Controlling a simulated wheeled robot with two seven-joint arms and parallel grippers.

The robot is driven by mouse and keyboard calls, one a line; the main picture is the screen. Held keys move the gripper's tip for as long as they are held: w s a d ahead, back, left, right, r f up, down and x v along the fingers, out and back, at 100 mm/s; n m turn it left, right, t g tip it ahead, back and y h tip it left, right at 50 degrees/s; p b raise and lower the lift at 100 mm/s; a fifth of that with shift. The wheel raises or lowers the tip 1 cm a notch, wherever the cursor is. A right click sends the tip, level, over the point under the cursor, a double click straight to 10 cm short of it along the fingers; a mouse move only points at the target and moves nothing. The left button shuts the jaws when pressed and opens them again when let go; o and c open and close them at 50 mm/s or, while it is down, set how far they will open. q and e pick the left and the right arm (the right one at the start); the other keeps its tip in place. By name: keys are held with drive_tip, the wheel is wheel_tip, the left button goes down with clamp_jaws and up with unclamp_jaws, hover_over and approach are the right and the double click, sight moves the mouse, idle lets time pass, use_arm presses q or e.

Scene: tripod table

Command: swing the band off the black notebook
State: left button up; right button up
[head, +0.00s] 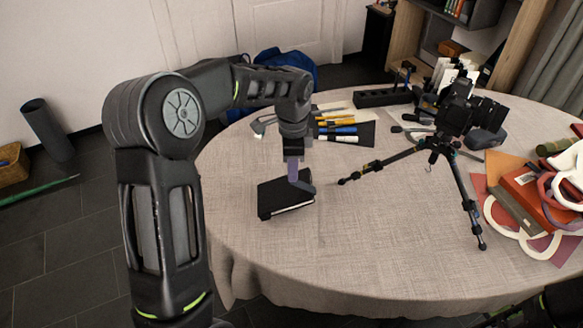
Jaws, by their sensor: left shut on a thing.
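The black notebook (272,200) lies on the round cloth-covered table, its pale page edges facing the front. My left gripper (299,182) is over the notebook's right side, pointing down, its fingertips close to the cover. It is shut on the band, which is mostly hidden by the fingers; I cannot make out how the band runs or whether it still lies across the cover. My right gripper is not in view.
A small black tripod with a camera (456,112) stands right of the notebook, one leg reaching toward it. Pens on a dark mat (352,132) lie behind. Rolls and an orange box (526,186) crowd the right. The front tabletop (360,255) is clear.

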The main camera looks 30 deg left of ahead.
use_arm(q)
drive_tip(key=shift+r, duration=0.1)
drive_tip(key=shift+w+d+r+p, duration=0.35)
drive_tip(key=shift+d+p, duration=0.05)
drive_tip(key=shift+d, duration=0.1)
idle(0.3)
drive_tip(key=shift+w+d+r+p, duration=0.25)
drive_tip(key=shift+d+r+p, duration=0.15)
drive_tip(key=shift+d, duration=0.1)
drive_tip(key=shift+w+d+r+p, duration=0.3)
drive_tip(key=shift+d+r+p, duration=0.1)
drive_tip(key=shift+d, duration=0.1)
idle(0.5)
drive_tip(key=shift+w+d+r+p, duration=0.3)
drive_tip(key=shift+d+p, duration=0.05)
drive_tip(key=shift+d, duration=0.15)
drive_tip(key=shift+d+r, duration=0.1)
drive_tip(key=shift+r, duration=0.05)
